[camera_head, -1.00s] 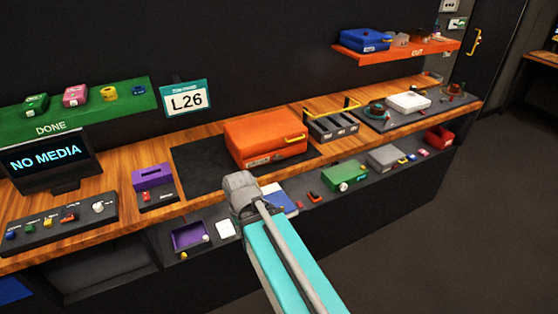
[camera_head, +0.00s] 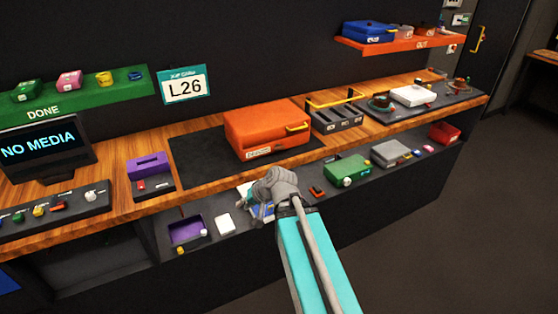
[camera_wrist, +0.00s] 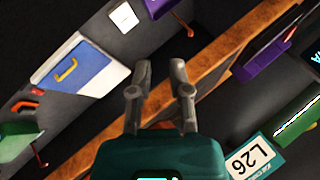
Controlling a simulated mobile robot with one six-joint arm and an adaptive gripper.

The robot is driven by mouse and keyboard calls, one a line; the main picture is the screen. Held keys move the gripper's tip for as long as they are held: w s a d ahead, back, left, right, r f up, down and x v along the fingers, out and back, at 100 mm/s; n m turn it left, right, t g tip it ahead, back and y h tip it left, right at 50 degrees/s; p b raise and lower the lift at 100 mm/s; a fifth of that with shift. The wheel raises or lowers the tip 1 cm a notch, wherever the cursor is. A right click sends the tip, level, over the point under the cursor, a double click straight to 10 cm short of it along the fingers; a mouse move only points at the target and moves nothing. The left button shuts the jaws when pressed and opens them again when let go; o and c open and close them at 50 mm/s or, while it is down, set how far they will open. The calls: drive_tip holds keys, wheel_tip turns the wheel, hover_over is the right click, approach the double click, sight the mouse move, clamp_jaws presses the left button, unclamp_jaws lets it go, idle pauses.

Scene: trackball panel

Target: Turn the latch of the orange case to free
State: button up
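The orange case (camera_head: 262,124) lies closed on the dark mat on the wooden bench in the head view. The latch is too small to tell apart. My gripper (camera_wrist: 159,78) shows in the wrist view with two grey fingers apart and nothing between them. In the head view my grey wrist is in front of the bench edge, below and nearer than the case, and the fingertips are hidden. I cannot clearly make out the case in the wrist view.
A purple block (camera_head: 149,166) and a NO MEDIA screen (camera_head: 40,148) are to the left. The lower shelf holds a green box (camera_head: 348,168), a blue and white case (camera_wrist: 80,66) and small parts.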

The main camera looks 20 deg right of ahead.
drive_tip(key=w+d+m+t+b, duration=0.5)
drive_tip(key=d+t, duration=0.2)
drive_tip(key=d, duration=0.1)
drive_tip(key=m+t+h+b, duration=0.5)
drive_tip(key=m, duration=0.4)
approach(281, 157)
drive_tip(key=s+r, duration=0.3)
drive_tip(key=s, duration=0.1)
drive_tip(key=shift+w+d+r, duration=0.1)
drive_tip(key=shift+w+d, duration=0.05)
drive_tip(key=shift+d, duration=0.15)
drive_tip(key=shift+w, duration=0.1)
drive_tip(key=shift+w+a, duration=0.15)
drive_tip(key=shift+w, duration=3.2)
drive_tip(key=shift+w+a, duration=0.15)
drive_tip(key=shift+w, duration=3.25)
